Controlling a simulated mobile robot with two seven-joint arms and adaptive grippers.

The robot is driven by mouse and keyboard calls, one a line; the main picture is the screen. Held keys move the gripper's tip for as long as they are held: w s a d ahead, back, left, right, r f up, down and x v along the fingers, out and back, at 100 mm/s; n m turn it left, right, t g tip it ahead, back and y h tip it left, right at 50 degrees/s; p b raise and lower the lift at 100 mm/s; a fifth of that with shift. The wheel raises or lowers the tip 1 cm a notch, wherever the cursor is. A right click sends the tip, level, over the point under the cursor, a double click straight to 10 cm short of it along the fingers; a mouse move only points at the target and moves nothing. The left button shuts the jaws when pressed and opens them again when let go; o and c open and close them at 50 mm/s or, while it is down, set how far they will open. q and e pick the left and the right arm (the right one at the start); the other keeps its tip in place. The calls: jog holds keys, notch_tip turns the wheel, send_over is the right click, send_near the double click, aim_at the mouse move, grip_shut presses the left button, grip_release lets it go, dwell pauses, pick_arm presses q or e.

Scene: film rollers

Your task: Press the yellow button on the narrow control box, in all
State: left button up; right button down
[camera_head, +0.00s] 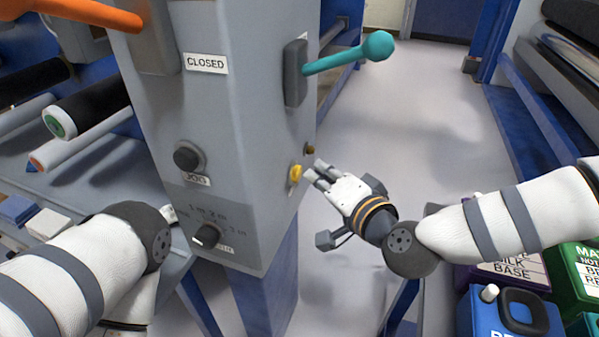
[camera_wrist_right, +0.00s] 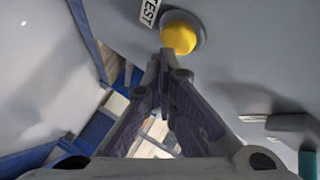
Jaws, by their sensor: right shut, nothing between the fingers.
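The narrow control box (camera_head: 225,130) is a tall grey housing in the middle left of the head view. The yellow button (camera_head: 295,173) sits low on its right side face. In the right wrist view the yellow button (camera_wrist_right: 179,37) is round, in a grey collar, beside a partly visible "TEST" label. My right gripper (camera_head: 313,172) is shut and empty, its fingertips just right of the button in the head view. In the wrist view the fingertips (camera_wrist_right: 167,58) reach the button's lower edge; I cannot tell if they touch it. My left gripper is not visible.
A teal-knobbed lever (camera_head: 345,55) sticks out above the button, and an orange lever (camera_head: 80,12) is at upper left. A black knob (camera_head: 188,157) and a switch (camera_head: 207,236) are on the front face. Containers (camera_head: 510,312) stand at lower right. Open floor lies behind my right gripper.

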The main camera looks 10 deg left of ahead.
jog(key=shift+d, duration=0.25)
jog(key=d, duration=0.2)
jog(key=s+d, duration=0.1)
jog(key=d, duration=0.2)
jog(key=shift+p, duration=0.4)
dwell(0.5)
